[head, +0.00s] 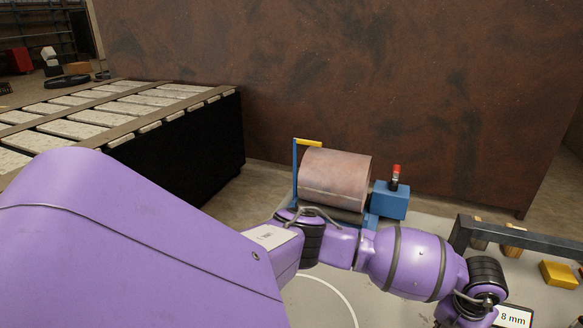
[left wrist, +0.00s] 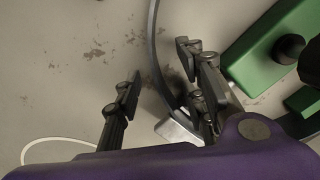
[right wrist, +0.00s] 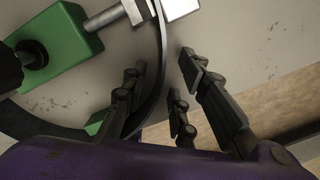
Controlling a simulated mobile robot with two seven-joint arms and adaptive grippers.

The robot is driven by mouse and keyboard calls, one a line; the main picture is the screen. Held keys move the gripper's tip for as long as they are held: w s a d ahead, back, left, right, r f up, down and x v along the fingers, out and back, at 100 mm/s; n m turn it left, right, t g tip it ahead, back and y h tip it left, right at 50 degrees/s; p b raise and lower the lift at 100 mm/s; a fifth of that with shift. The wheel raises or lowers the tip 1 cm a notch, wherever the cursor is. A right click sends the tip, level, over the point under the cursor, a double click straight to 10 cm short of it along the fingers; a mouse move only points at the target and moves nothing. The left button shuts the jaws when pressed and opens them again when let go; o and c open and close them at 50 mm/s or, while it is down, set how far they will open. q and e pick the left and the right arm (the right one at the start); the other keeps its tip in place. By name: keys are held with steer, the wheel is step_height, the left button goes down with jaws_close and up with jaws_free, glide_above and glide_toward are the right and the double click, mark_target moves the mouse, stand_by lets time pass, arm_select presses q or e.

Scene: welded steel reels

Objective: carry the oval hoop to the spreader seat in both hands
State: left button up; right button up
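The oval hoop shows in part as a dark curved band in the left wrist view (left wrist: 153,45) and in the right wrist view (right wrist: 163,75). My left gripper (left wrist: 160,64) is open, with the band passing between its spread fingers. My right gripper (right wrist: 163,63) is open too, with the band between its fingers and gaps visible. Neither gripper is closed on it. The head view shows neither hoop nor gripper fingers; my purple arm covers the lower part. I cannot tell which thing is the spreader seat.
Green blocks with dark knobs stand near the hoop in the left wrist view (left wrist: 275,45) and right wrist view (right wrist: 60,45). A copper-coloured drum (head: 334,178) sits by a blue box (head: 390,201). A dark gantry bar (head: 525,240) and yellow block (head: 559,274) are at right. A slatted bench (head: 95,112) is left.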

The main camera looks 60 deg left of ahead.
arm_select(q)
steer(key=shift+o, duration=0.3)
steer(key=shift+f, duration=0.1)
arm_select(e)
steer(key=shift+o, duration=2.6)
arm_select(q)
steer(key=o, duration=0.4)
steer(key=shift+o, duration=0.5)
steer(key=o, duration=0.3)
